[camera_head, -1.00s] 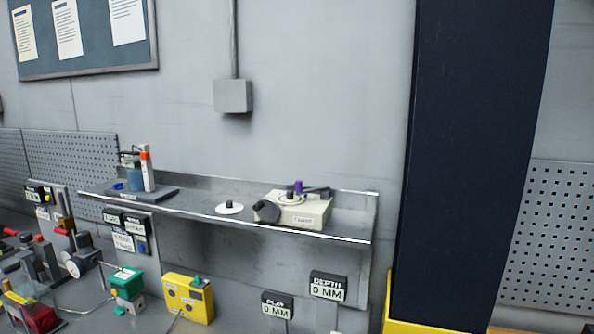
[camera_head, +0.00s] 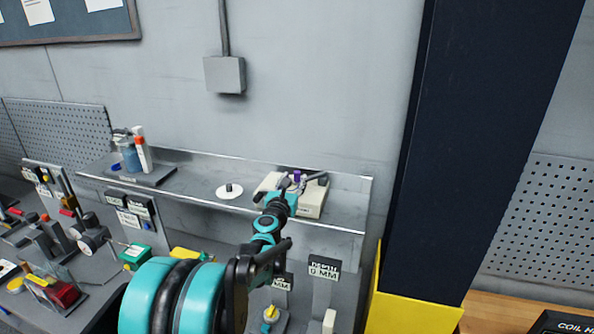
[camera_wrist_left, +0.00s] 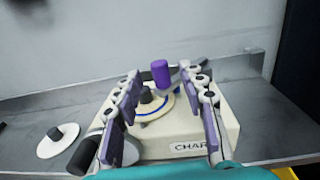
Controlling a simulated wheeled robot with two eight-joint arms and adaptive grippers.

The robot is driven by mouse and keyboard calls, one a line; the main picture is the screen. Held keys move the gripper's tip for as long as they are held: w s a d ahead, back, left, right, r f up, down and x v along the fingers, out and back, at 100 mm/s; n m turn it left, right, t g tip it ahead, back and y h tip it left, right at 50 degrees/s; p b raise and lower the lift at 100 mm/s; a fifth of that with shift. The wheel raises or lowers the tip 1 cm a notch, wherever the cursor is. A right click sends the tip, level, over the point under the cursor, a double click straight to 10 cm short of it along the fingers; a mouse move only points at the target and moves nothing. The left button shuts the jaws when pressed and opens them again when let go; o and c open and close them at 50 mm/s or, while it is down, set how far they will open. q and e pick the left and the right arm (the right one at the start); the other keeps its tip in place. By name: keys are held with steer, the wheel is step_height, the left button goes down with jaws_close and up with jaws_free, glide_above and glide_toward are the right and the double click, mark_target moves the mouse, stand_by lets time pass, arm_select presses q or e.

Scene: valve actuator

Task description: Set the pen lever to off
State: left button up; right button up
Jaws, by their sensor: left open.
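A cream chart recorder (camera_head: 312,208) stands on the grey wall shelf; its front label begins "CHAR" in the left wrist view (camera_wrist_left: 180,130). A purple cylinder (camera_head: 297,174) rises from its top, likely the pen lever's grip, and shows in the left wrist view (camera_wrist_left: 160,72). A white disc with a blue ring (camera_wrist_left: 158,106) lies below it. My left gripper (camera_head: 291,184) is open over the recorder. Its two fingers (camera_wrist_left: 159,82) flank the purple cylinder with gaps on both sides. Which lever position is off cannot be read. My right gripper is not seen.
A loose white disc with a dark knob (camera_head: 229,191) lies left of the recorder on the shelf (camera_head: 190,188). A dark tray with bottles (camera_head: 140,176) stands farther left. A dark column (camera_head: 470,130) rises to the right.

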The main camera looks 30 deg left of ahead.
mark_target(296, 176)
arm_select(q)
steer(key=x, duration=0.4)
steer(key=shift+w+a, duration=0.15)
steer(key=shift+w, duration=0.15)
steer(key=shift+f, duration=0.1)
jaws_close()
